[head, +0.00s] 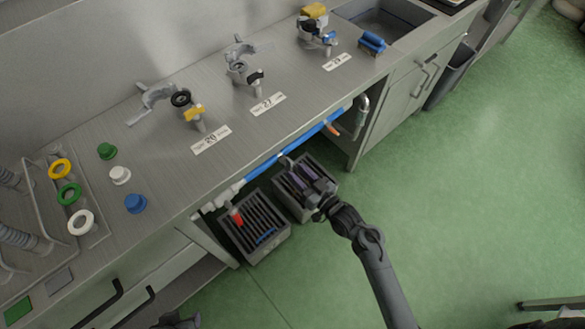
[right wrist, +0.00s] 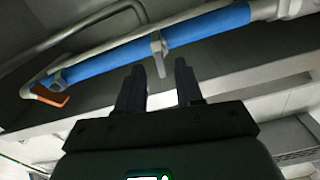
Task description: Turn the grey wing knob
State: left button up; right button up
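The grey wing knob (right wrist: 158,52) sits on the blue pipe (right wrist: 205,27) under the counter. In the right wrist view its flat wing hangs down from the pipe, just ahead of the gap between my fingertips. In the head view the knob (head: 286,161) is small and partly hard to make out beside my fingers. My right gripper (head: 296,174) is open and empty, with its two fingers apart (right wrist: 160,72); the fingers do not appear to touch the knob. My left gripper is not clearly shown; only a dark part of me shows at the bottom edge.
An orange handle (head: 333,129) sits at the pipe's right end. Slatted grey crates (head: 255,250) stand on the floor below my right gripper. The steel counter (head: 240,140) above holds several taps and coloured buttons.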

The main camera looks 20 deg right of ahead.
aim_at(291, 167)
jog(key=shift+b+x, duration=0.3)
jog(key=shift+x, duration=1.35)
grip_shut()
